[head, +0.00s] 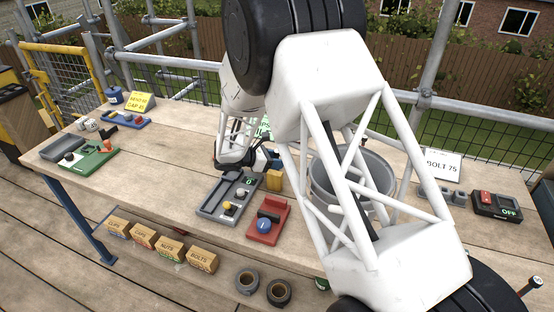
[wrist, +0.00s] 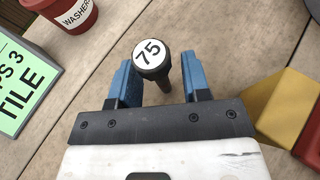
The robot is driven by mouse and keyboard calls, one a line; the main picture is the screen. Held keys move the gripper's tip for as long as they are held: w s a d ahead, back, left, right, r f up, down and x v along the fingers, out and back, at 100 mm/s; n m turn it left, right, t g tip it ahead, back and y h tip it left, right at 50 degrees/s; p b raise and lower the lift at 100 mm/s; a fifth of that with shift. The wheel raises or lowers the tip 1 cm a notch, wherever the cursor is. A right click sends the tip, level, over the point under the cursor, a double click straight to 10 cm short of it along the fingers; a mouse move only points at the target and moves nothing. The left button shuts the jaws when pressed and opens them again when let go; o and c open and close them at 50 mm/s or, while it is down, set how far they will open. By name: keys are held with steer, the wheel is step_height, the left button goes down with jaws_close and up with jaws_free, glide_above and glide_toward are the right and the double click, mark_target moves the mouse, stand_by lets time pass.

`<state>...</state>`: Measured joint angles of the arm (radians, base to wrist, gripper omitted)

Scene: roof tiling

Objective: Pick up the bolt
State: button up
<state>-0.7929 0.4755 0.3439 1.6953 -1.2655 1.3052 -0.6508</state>
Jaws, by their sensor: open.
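The bolt (wrist: 150,53) stands in the wrist view with its round black head toward the camera. The head has a white face marked 75, and a dark shank shows below it. My gripper (wrist: 157,88) is open, with one blue finger on each side of the shank. A gap shows between the shank and each finger. In the head view my gripper (head: 262,161) is low over the middle of the wooden bench (head: 170,170), partly behind my arm. I cannot make out the bolt there.
A red washer pot (wrist: 75,14) and a green sign (wrist: 22,82) are left of the bolt. A yellow block (wrist: 283,108) is right of my gripper. A grey tray (head: 210,205), a red unit (head: 264,236) and a grey bucket (head: 377,163) stand nearby. A BOLT 75 sign (head: 441,165) stands right.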

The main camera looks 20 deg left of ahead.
steer(key=shift+w+d+f, duration=0.1)
steer(key=shift+w+d, duration=0.1)
stand_by(0.5)
jaws_close()
